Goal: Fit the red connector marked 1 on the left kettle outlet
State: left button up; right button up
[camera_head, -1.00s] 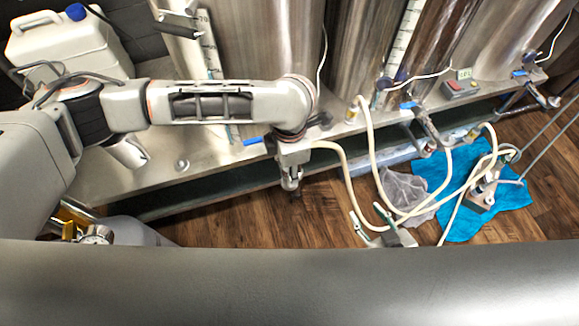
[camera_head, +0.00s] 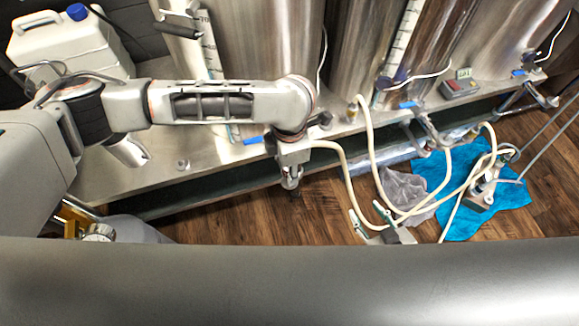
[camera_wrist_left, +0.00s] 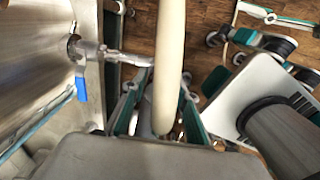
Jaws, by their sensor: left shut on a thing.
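The left kettle outlet is a metal valve (camera_wrist_left: 105,55) with a blue lever (camera_wrist_left: 82,88), at the upper left in the left wrist view. The blue lever also shows in the head view (camera_head: 253,141). My left gripper (camera_wrist_left: 158,115) is shut on the end of a cream hose (camera_wrist_left: 170,50), close to the outlet's spout. The hose runs between the fingers. The red connector and its mark are hidden in the grasp, so I cannot tell whether it touches the spout. My right gripper (camera_head: 366,212) is open and empty over the floor.
Cream hoses loop right to a pump (camera_head: 484,192) on a blue cloth (camera_head: 445,180). A grey cloth (camera_head: 405,190) lies beside it. Steel kettles (camera_head: 270,45) stand on a metal bench (camera_head: 110,180). A white canister (camera_head: 60,45) stands at the back left. Wooden floor lies in front.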

pick_arm(q)
jog(key=shift+f, duration=0.25)
jog(key=shift+f, duration=0.15)
pick_arm(e)
jog(key=shift+s+f, duration=0.1)
jog(key=shift+f, duration=0.15)
pick_arm(q)
jog(key=shift+f+b, duration=0.35)
pick_arm(e)
jog(key=shift+s+f, duration=0.4)
jog(key=shift+s, duration=0.05)
pick_arm(q)
jog(key=shift+f, duration=0.3)
pick_arm(e)
jog(key=shift+f, duration=0.2)
pick_arm(q)
jog(key=shift+f, duration=0.25)
pick_arm(e)
jog(key=shift+w, duration=0.2)
pick_arm(q)
jog(key=o, duration=1.3)
jog(key=shift+c, duration=0.2)
notch_tip(320, 180, up, 12)
jog(key=shift+r, duration=0.1)
pick_arm(e)
jog(key=shift+s+f, duration=0.1)
jog(key=shift+s, duration=0.1)
